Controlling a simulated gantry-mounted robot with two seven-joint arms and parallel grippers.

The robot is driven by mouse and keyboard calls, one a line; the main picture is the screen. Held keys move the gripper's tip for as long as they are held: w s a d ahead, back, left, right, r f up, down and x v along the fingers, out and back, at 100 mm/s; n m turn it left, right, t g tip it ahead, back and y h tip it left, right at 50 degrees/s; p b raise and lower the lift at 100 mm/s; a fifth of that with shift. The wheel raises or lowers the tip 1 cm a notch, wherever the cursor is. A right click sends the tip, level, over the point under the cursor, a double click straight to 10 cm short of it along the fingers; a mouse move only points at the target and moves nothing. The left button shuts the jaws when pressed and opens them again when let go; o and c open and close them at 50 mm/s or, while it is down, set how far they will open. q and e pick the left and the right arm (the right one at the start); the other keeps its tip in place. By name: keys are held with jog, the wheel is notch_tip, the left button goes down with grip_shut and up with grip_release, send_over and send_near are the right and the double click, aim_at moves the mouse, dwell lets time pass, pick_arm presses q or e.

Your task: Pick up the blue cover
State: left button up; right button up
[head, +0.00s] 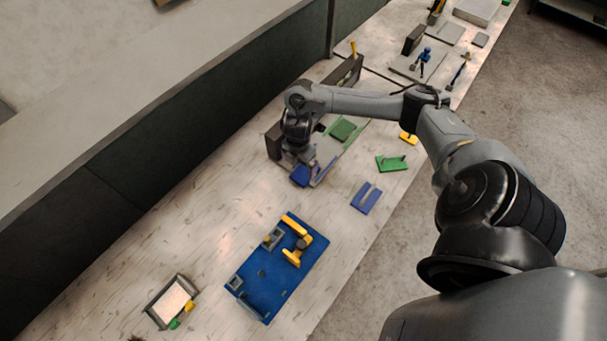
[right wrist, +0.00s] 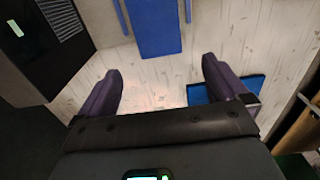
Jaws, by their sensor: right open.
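My right gripper (head: 304,170) is over the pale table, with a small blue piece (head: 299,176) showing at its fingers. A flat blue piece with a slit or raised strip (head: 366,197) lies to the right of it. I cannot tell for sure which one is the blue cover. In the right wrist view my right gripper (right wrist: 162,88) is open, with bare table between its fingers. A blue panel (right wrist: 156,27) with thin blue strips beside it lies beyond the fingertips. A flat blue plate (right wrist: 247,85) is partly hidden behind the right finger. My left gripper is not in view.
A blue board (head: 262,290) with yellow handles is nearer on the table. A grey tray (head: 158,316) stands at the lower left. A green piece (head: 391,163) lies to the right of the gripper. A dark upright box (head: 273,141) stands close to the gripper's left.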

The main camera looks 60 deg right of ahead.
aim_at(301, 177)
jog(key=shift+d+f, duration=0.15)
jog(key=shift+f, duration=1.85)
jog(key=shift+d+f, duration=0.1)
jog(key=shift+f, duration=1.9)
jog(key=c, duration=1.1)
jog(key=shift+r, duration=0.25)
